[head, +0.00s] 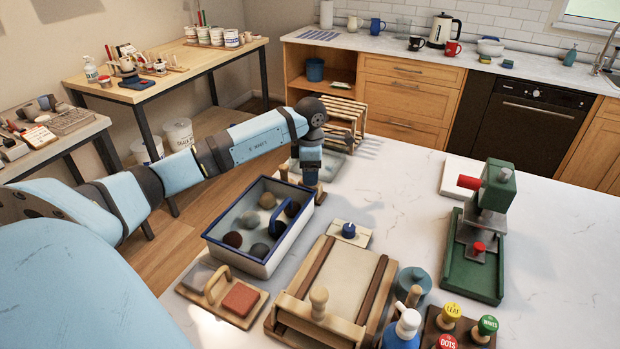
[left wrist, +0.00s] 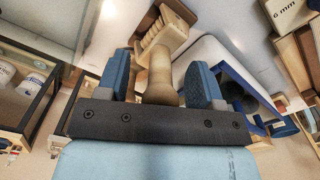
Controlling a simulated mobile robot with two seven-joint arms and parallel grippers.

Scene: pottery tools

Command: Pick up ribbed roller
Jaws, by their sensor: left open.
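My left gripper (head: 310,180) hangs fingers-down at the far left edge of the white table, behind the blue-rimmed tray. In the left wrist view its two blue fingers (left wrist: 168,82) are open. A tan wooden handle (left wrist: 162,72) stands between them, with a gap visible on at least one side. The handle leads to a wooden head with a ribbed face (left wrist: 160,33), which appears to be the ribbed roller. In the head view the roller is mostly hidden by the gripper. My right gripper is not in view.
A blue-rimmed tray (head: 215,237) holding several round lumps stands close in front of the gripper. A wooden slab board (head: 345,275), a small board with a blue knob (head: 349,231) and a green press (head: 470,275) stand nearby.

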